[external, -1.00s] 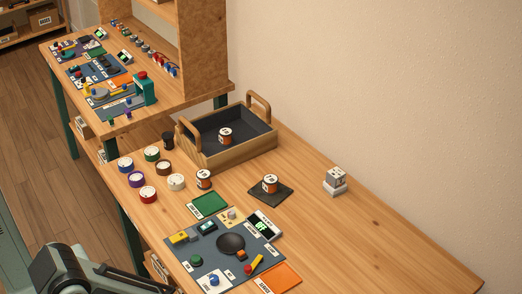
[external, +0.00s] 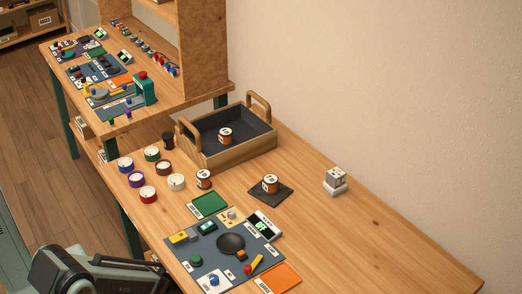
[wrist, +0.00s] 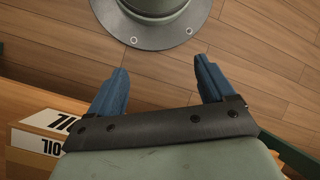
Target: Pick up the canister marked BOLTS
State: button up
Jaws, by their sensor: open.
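Three small canisters with white, orange and black bands stand on the near table in the external view. One (external: 225,138) is inside the wooden tray, one (external: 203,181) is on bare wood in front of the tray, and one (external: 270,186) is on a dark square mat (external: 285,194). Their labels are too small to read, so I cannot tell which says BOLTS. My gripper (wrist: 161,67) shows in the wrist view with its two blue fingers apart and nothing between them, above the wooden floor. It is away from the canisters; the external view does not show the fingers.
The wooden tray (external: 236,161) has raised handles. Several coloured round pots (external: 148,196) stand left of it. A panel (external: 207,253) with knobs and a dark disc lies at the front. A grey-white block (external: 335,181) stands right. The table's right part is clear.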

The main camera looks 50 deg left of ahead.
jog(key=w+a+r+n+t, duration=0.15)
jog(key=a+n, duration=0.75)
jog(key=a, duration=1.1)
jog(key=s+a+r+n, duration=0.3)
jog(key=s+a, duration=0.1)
jog(key=a, duration=0.5)
jog(key=s+a+r+n, duration=0.3)
jog(key=a, duration=0.7)
jog(key=s+a+r+t+y, duration=0.1)
jog(key=s+a+r+t, duration=0.1)
jog(key=a+r, duration=0.75)
jog(key=s+a+r+t+y, duration=0.1)
jog(key=a+r+y, duration=0.1)
jog(key=a+r, duration=0.8)
notch_tip(320, 180, up, 27)
jog(key=m+t+h, duration=0.1)
jog(key=m+h, duration=0.1)
jog(key=m, duration=2.8)
send_over(167, 134)
jog(key=f, duration=0.8)
jog(key=shift+w+d+f, duration=0.1)
jog(key=shift+w+d, duration=0.05)
jog(key=shift+d, duration=0.15)
jog(key=shift+a+f, duration=0.15)
jog(key=shift+f, duration=2.55)
jog(key=c, duration=1.1)
